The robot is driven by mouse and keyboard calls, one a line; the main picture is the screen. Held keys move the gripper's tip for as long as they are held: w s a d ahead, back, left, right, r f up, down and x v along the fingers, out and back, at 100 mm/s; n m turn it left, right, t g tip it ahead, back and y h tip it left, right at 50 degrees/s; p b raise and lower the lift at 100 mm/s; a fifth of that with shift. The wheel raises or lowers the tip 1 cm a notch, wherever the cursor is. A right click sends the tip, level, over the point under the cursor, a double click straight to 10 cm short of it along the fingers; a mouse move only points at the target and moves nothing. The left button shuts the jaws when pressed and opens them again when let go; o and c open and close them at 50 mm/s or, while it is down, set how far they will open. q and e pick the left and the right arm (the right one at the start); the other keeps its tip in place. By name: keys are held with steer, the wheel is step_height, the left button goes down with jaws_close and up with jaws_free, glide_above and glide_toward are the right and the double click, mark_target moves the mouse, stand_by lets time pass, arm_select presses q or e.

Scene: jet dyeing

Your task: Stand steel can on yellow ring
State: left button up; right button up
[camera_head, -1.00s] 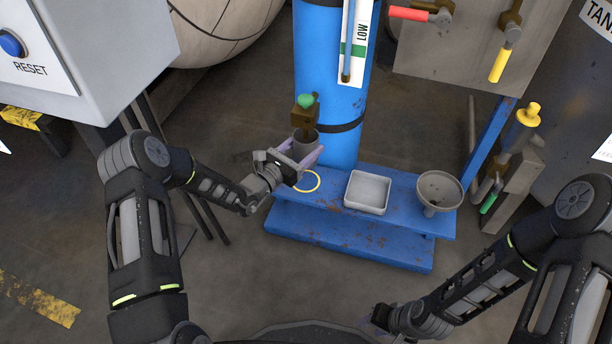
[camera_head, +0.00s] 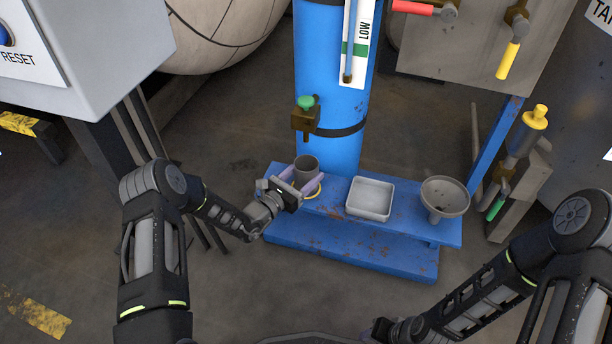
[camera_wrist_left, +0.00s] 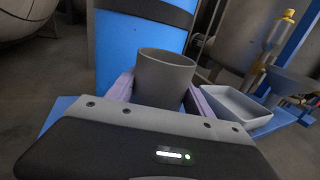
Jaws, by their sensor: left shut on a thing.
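The grey steel can (camera_head: 306,166) is upright between the fingers of my left gripper (camera_head: 302,183), which is shut on it. The can also fills the middle of the left wrist view (camera_wrist_left: 163,76). The yellow ring (camera_head: 317,193) is on the blue bench, mostly hidden behind the can and fingers. The can is over or very near the ring; I cannot tell whether its base touches the bench. My right gripper (camera_head: 381,330) is low at the bottom edge, partly cut off, and its jaws are not clear.
The blue bench (camera_head: 335,205) holds a white square tray (camera_head: 370,198) and a grey funnel (camera_head: 444,196) to the right of the can. A blue cylinder (camera_head: 330,100) with a green-topped brass valve (camera_head: 305,115) stands behind. A grey control box (camera_head: 90,50) is at upper left.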

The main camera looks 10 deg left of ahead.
arm_select(q)
steer(key=shift+r, duration=0.1)
steer(key=o, duration=1.6)
steer(key=shift+o, duration=0.2)
steer(key=p+v, duration=0.4)
steer(key=v, duration=0.8)
